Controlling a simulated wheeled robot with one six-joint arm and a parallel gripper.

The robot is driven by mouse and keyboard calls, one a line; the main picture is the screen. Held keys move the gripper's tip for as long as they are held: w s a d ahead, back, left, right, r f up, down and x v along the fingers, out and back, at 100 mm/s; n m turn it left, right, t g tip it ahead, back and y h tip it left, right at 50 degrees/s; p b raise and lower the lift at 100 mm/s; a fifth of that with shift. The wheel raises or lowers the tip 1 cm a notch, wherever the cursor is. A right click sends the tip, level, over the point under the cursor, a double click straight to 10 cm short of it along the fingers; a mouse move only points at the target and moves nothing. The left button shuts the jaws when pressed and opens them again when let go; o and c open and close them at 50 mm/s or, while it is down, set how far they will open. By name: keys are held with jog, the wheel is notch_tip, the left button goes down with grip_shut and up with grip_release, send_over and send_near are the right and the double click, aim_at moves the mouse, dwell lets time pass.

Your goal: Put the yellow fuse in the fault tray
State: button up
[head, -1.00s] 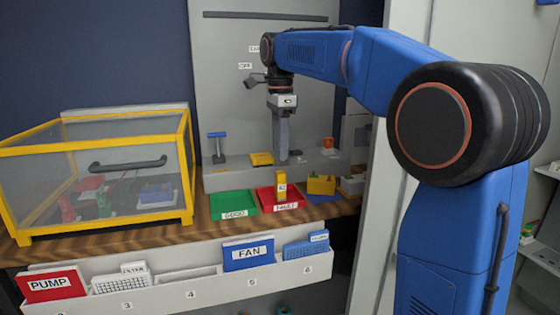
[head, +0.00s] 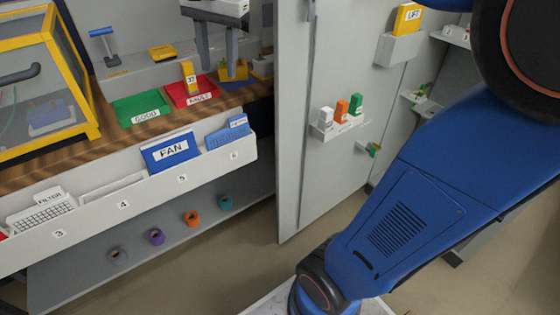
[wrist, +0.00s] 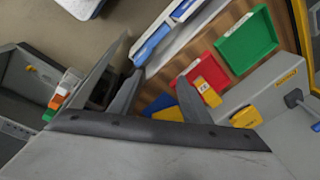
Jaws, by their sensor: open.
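The yellow fuse (head: 190,75), with a white label that seems to read 32, stands upright in the red fault tray (head: 212,97). In the wrist view the fuse (wrist: 206,86) shows inside the red tray (wrist: 193,73). My gripper (head: 220,62) is open and empty, its two fingers apart, to the right of the fuse as the head view shows it. Neither finger appears to touch the fuse. In the wrist view my gripper's fingers (wrist: 157,75) show with nothing between them.
A green GOOD tray (head: 142,108) sits left of the fault tray. Another yellow block (head: 238,71) is partly hidden behind a finger. A blue-handled tool (head: 104,45) stands on the grey ledge. A panel (head: 312,170) at the right carries a small shelf (head: 338,130) of coloured pieces.

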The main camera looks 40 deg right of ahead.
jog(key=s+d+f+n+t, duration=0.2)
jog(key=s+f+n, duration=0.8)
jog(key=s+f, duration=0.9)
jog(key=shift+s+d+f+n+t, duration=0.3)
jog(key=shift+s+d+n+t, duration=0.1)
jog(key=shift+s+d, duration=0.15)
